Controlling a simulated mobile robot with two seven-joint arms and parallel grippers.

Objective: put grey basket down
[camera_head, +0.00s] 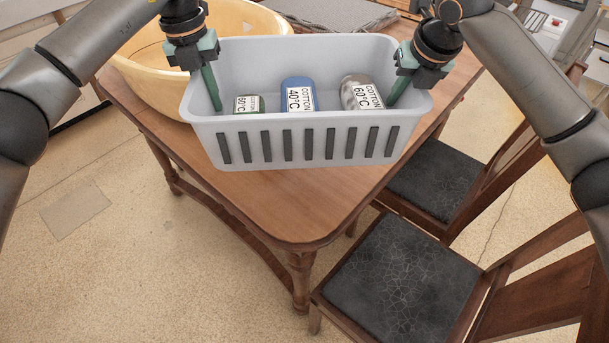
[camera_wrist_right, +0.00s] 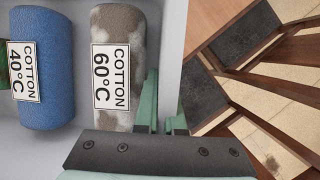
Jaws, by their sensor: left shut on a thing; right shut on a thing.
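The grey basket (camera_head: 303,135) is over the wooden table (camera_head: 290,205) in the head view. My left gripper (camera_head: 214,92) is shut on the basket's left wall. My right gripper (camera_head: 402,85) is shut on its right wall; in the right wrist view its fingers (camera_wrist_right: 163,120) straddle that wall beside the mottled jar (camera_wrist_right: 115,65). I cannot tell whether the basket's bottom touches the table.
A large pale yellow bowl (camera_head: 150,75) stands on the table behind and left of the basket. Two wooden chairs with dark seats (camera_head: 395,275) (camera_head: 440,185) stand at the table's right side. The table's front corner is bare.

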